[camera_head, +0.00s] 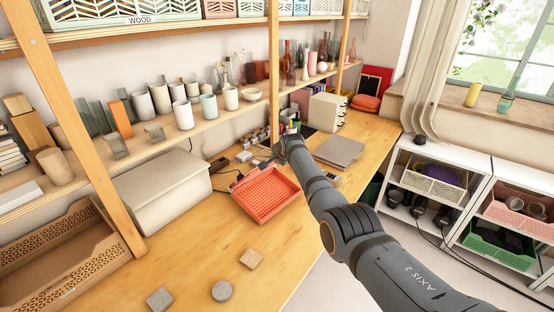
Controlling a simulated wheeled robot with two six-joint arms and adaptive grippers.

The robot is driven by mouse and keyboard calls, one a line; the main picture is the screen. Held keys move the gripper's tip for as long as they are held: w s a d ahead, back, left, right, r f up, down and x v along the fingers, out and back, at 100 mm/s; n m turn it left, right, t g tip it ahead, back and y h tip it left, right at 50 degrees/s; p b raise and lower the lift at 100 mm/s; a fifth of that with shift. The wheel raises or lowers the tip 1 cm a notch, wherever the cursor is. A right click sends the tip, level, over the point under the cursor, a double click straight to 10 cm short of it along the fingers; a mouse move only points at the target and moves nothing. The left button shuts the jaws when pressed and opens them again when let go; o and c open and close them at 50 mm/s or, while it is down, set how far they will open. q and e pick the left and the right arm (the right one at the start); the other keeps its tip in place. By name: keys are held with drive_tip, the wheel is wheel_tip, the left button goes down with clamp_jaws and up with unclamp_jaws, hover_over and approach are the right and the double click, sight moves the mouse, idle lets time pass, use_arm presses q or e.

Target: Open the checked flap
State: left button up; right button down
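I cannot make out a flap with a checked pattern in the head view. My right arm comes in from the lower right and reaches across the wooden table. Its gripper (268,160) is at the far end, low over the table behind the orange-red lattice tray (292,213). It is small and partly hidden by its own wrist, so I cannot see whether its fingers are open or shut. My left gripper is not in view.
A pale lidded box (160,190) stands left of the tray. Flat grey folders (340,151) and a cream drawer box (326,112) are further back. Stone samples (222,291) lie in front. A wooden shelf post (80,130) rises at the left. The front-middle table is mostly clear.

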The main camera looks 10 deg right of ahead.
drive_tip(key=shift+w, duration=0.1)
drive_tip(key=c, duration=1.4)
unclamp_jaws()
drive_tip(key=shift+c, duration=0.2)
drive_tip(key=v, duration=1.2)
